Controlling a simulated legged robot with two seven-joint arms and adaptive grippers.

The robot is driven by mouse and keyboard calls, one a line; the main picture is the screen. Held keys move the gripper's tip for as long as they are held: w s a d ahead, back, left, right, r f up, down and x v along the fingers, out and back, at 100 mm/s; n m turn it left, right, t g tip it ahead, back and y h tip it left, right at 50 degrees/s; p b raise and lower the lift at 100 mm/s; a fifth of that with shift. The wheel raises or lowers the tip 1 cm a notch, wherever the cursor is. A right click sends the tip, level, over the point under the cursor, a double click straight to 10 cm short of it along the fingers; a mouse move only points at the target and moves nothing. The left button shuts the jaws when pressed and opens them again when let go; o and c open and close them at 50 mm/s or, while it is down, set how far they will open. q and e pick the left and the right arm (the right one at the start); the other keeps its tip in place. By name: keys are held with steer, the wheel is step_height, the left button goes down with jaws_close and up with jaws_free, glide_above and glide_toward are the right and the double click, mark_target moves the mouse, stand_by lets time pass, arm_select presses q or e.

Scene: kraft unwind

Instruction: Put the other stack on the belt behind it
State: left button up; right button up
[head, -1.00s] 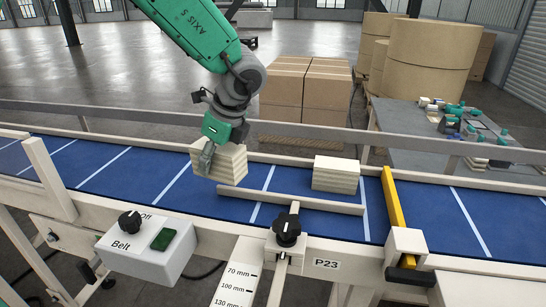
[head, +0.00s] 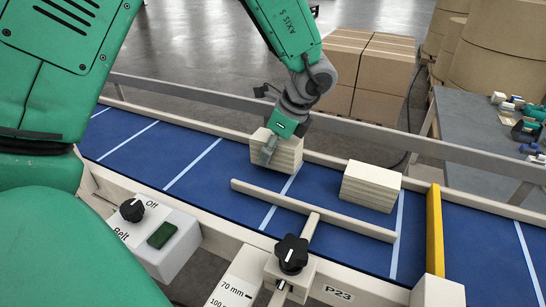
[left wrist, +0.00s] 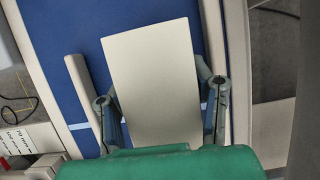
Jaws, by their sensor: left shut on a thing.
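A stack of pale boards (head: 281,163) is on or just above the blue belt (head: 180,150); I cannot tell which. My left gripper (head: 270,150) is shut on this stack, with a finger on its near left face. In the left wrist view the stack's flat top (left wrist: 155,80) lies between the two fingers (left wrist: 162,108). A second stack (head: 370,186) sits on the belt to the right, beside the yellow bar (head: 434,230), with a gap between the two stacks. My right gripper is not in view.
A cream guide rail (head: 315,211) runs along the belt in front of the stacks, with a black knob (head: 291,253) on its arm. A belt switch box (head: 155,235) is at the near left. A grey table (head: 485,150) and cartons (head: 370,75) stand behind. The belt's left stretch is clear.

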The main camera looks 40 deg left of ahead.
mark_target(278, 161)
arm_select(q)
steer(key=shift+s+d+f, duration=0.1)
steer(key=shift+d+f, duration=0.2)
steer(key=shift+f, duration=0.2)
steer(key=shift+d+f, duration=0.3)
steer(key=shift+f, duration=0.2)
steer(key=shift+d+r, duration=0.1)
steer(key=shift+d, duration=0.45)
steer(key=shift+a+f, duration=0.1)
steer(key=shift+f, duration=0.1)
steer(key=o, duration=1.2)
steer(key=shift+a, duration=0.2)
steer(key=shift+o, duration=0.2)
steer(key=shift+a+f, duration=0.2)
steer(key=shift+a, duration=0.45)
steer(key=shift+d+r, duration=0.3)
steer(key=shift+d, duration=0.35)
steer(key=v, duration=1)
steer(key=shift+a+r, duration=0.2)
steer(key=shift+r, duration=0.2)
steer(key=shift+d+r, duration=0.55)
steer(key=shift+d, duration=0.15)
steer(key=shift+a, duration=0.1)
